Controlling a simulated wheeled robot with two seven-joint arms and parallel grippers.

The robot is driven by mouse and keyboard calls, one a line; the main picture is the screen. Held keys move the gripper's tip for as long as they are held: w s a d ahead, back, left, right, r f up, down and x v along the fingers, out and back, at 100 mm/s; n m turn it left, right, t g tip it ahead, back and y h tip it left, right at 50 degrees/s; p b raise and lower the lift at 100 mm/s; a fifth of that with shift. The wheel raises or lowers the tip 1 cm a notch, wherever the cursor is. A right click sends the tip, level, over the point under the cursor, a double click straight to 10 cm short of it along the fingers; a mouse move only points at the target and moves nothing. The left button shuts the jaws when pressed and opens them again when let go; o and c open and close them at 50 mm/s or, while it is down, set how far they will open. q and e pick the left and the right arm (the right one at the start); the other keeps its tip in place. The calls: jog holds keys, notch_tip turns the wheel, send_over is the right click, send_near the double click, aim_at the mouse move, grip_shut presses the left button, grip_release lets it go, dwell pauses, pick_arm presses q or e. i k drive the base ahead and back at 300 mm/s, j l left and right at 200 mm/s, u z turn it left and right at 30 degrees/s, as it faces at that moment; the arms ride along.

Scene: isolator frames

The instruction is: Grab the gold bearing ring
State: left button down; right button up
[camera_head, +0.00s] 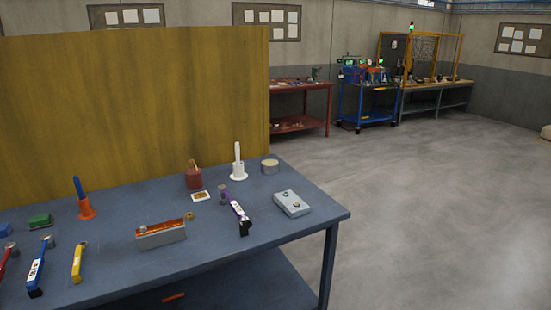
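A small gold ring-like piece (190,215), which looks like the gold bearing ring, is on the blue table (270,240). It is at the back right end of a grey block with an orange top (161,236). It is too small to tell whether it touches the block. Neither of my grippers is in view.
Around it are a purple-handled tool (238,212), a grey box (291,204), a white stand (238,170), a dark red pot (194,178) and a round tin (270,166). A yellow tool (78,262) lies left. A wooden panel (130,100) stands behind. Floor right is clear.

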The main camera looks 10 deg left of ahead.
aim_at(188, 216)
jog(key=i+j+u, duration=0.1)
jog(key=i+u, duration=0.25)
jog(key=i, duration=0.3)
jog(key=i+u, duration=0.35)
jog(key=i, duration=0.3)
